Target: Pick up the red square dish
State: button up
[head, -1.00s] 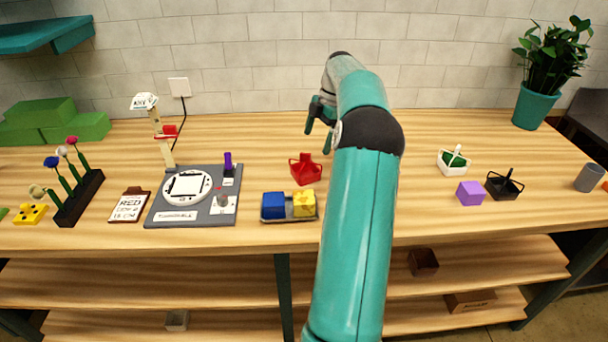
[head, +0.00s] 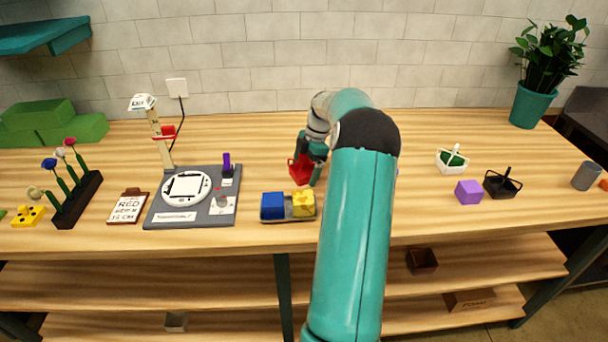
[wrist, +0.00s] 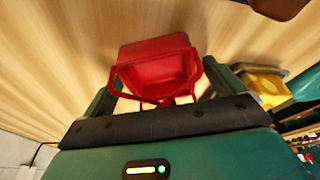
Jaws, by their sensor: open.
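The red square dish (head: 299,171) has a raised handle and stands on the table, partly covered by my gripper in the head view. It also shows in the wrist view, where the dish (wrist: 155,50) is just past and between my two fingers. My gripper (head: 309,160) is down at the dish, with its fingers apart. In the wrist view, my gripper (wrist: 162,78) has one finger on each side of the dish's handle. I cannot tell whether a finger touches it.
A tray (head: 289,218) with a blue block (head: 272,205) and a yellow block (head: 303,203) stands close in front. A grey board (head: 160,213) lies to the left. A purple cube (head: 468,191), a black basket (head: 502,184) and a white basket (head: 452,160) stand to the right.

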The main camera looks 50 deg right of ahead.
jog(key=c, duration=1.2)
jog(key=shift+c, duration=0.8)
jog(key=shift+r, duration=0.15)
